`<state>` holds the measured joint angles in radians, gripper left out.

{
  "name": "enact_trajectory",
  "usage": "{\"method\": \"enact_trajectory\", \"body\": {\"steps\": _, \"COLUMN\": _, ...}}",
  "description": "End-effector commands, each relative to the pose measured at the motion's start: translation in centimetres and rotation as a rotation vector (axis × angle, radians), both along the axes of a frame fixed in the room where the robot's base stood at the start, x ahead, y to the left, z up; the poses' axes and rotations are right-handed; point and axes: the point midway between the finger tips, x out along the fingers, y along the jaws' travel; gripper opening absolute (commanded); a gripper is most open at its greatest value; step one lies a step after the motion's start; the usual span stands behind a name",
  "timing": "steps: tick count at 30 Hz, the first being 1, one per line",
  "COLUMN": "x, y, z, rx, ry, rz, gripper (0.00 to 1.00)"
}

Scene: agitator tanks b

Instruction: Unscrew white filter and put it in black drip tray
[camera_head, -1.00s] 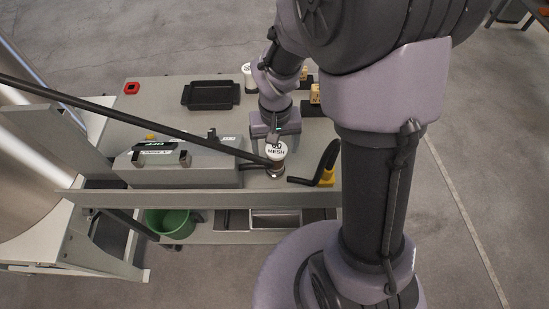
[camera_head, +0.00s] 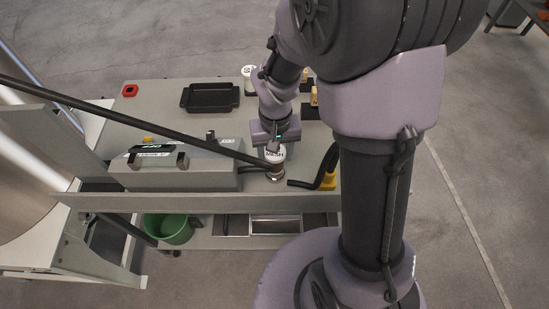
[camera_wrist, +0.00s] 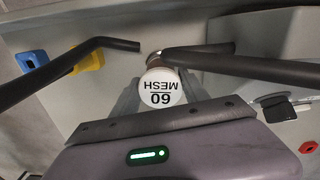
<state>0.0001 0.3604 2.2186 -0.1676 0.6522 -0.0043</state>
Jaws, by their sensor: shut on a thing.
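The white filter (camera_head: 276,154) has a round white top marked "60 MESH" and stands at the near edge of the grey bench, above a dark metal fitting (camera_head: 275,176). In the wrist view the filter (camera_wrist: 161,88) is between the jaws. My gripper (camera_wrist: 160,92) is shut on it; in the head view my gripper (camera_head: 275,146) partly covers its top. I cannot tell whether the filter is still joined to the fitting. The black drip tray (camera_head: 210,108) lies empty and flat toward the back of the bench, left of my arm.
A dark pipe (camera_head: 120,114) slopes across the bench to the filter. Another white-topped cylinder (camera_head: 249,73) stands behind. A green bucket (camera_head: 168,232) sits below.

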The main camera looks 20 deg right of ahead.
Motion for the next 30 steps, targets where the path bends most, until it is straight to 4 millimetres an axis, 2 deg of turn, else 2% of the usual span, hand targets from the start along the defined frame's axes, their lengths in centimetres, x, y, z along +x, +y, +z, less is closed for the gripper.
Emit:
{"method": "enact_trajectory", "body": {"steps": 10, "x": -0.03, "y": 0.0, "z": 0.01, "rx": 0.0, "ry": 0.001, "rz": 0.027, "gripper": 0.0}}
{"method": "enact_trajectory", "body": {"steps": 11, "x": -0.06, "y": 0.0, "z": 0.12, "rx": 0.0, "ry": 0.002, "rz": 0.073, "gripper": 0.0}}
{"method": "enact_trajectory", "body": {"steps": 18, "x": -0.12, "y": 0.02, "z": 0.5, "rx": 0.001, "ry": 0.004, "rz": 0.794, "gripper": 0.0}}
{"method": "enact_trajectory", "body": {"steps": 21, "x": -0.06, "y": 0.01, "z": 0.29, "rx": 0.001, "ry": 0.002, "rz": 0.971, "gripper": 0.0}}
{"method": "enact_trajectory", "body": {"steps": 30, "x": -0.06, "y": 0.01, "z": 0.04, "rx": 0.001, "ry": 0.002, "rz": 1.033, "gripper": 0.0}}
